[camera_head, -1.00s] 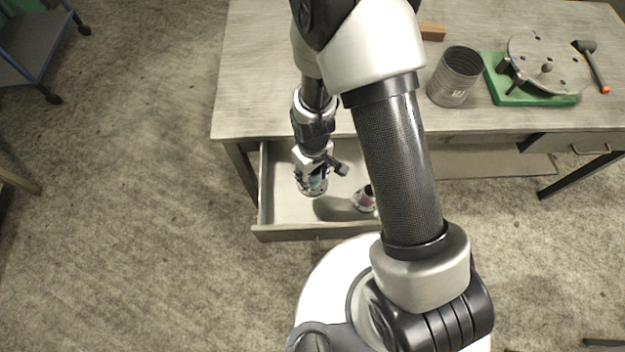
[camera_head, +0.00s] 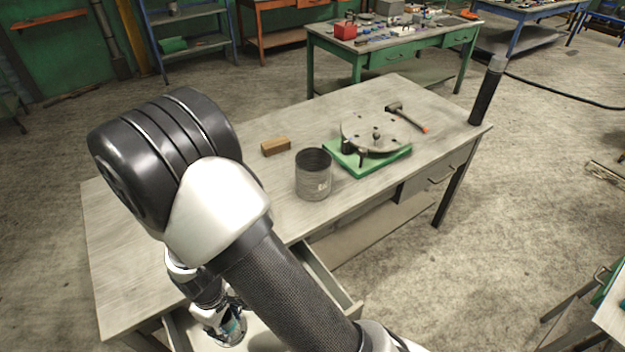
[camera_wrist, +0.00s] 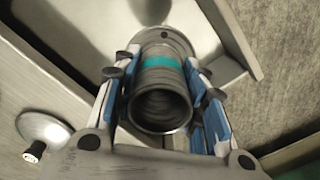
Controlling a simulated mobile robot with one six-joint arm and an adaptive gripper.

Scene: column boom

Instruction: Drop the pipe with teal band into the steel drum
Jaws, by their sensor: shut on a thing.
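The pipe with teal band (camera_wrist: 160,62) is a grey ribbed tube with an open near end and a wide flange at its far end. My gripper (camera_wrist: 160,85) is shut on it, one finger on each side. In the head view my gripper (camera_head: 222,318) and the pipe (camera_head: 234,328) are low at the left, over the open drawer (camera_head: 325,280), partly behind my arm. I cannot tell whether the flange touches the drawer floor. The steel drum (camera_head: 313,177) is a grey ribbed open cylinder standing upright on the workbench, right of and beyond my gripper.
On the workbench (camera_head: 125,240), a wooden block (camera_head: 275,146) lies behind the drum. A green base with a round plate (camera_head: 372,135) stands close right of the drum, with a hammer (camera_head: 407,117) beyond. The drawer walls surround the gripper area.

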